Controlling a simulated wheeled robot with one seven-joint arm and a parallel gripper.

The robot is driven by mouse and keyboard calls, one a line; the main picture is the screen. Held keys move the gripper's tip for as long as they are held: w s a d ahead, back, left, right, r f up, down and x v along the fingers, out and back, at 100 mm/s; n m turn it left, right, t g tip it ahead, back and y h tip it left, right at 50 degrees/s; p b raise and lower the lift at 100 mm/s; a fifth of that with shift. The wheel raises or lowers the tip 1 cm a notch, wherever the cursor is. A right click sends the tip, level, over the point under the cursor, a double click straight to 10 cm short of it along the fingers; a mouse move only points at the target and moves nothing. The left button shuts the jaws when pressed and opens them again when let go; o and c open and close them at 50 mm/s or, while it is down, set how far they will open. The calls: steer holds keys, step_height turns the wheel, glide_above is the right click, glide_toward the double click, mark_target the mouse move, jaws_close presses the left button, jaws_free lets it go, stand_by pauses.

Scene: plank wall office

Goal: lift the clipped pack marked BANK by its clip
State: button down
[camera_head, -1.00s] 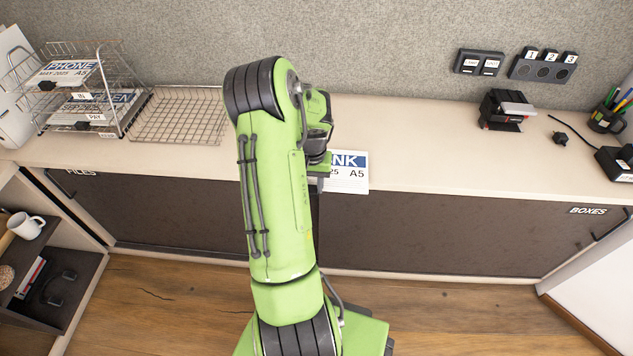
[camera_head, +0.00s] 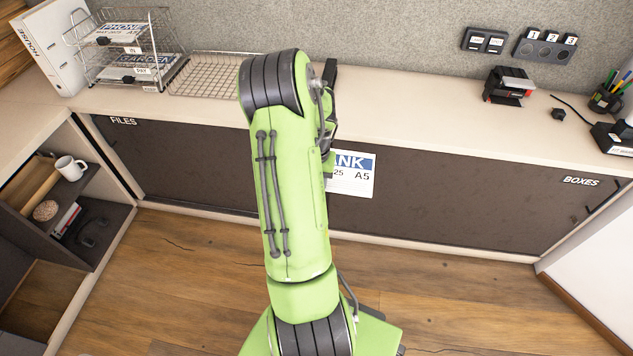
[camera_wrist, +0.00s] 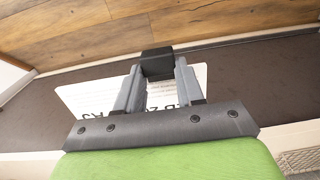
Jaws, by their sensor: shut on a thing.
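The pack marked BANK (camera_head: 354,181) is a white sheet pack with a blue header, partly hidden behind my arm in the head view. It is off the counter top, in front of the dark cabinet doors. In the wrist view the pack (camera_wrist: 90,97) shows behind my gripper (camera_wrist: 158,65), whose fingers are shut on a black clip (camera_wrist: 157,62) at the pack's edge. In the head view my gripper's fingers are hidden by the arm.
The counter (camera_head: 420,120) is clear in the middle. A wire tray stack (camera_head: 125,50) with other packs and an empty wire basket (camera_head: 205,75) stand at left. A black device (camera_head: 509,85) and a pen cup (camera_head: 606,100) stand at right. An open shelf (camera_head: 95,215) is at lower left.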

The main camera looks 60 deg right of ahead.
step_height(320, 180, up, 18)
steer(key=p, duration=1.3)
steer(key=shift+p, duration=0.35)
stand_by(0.5)
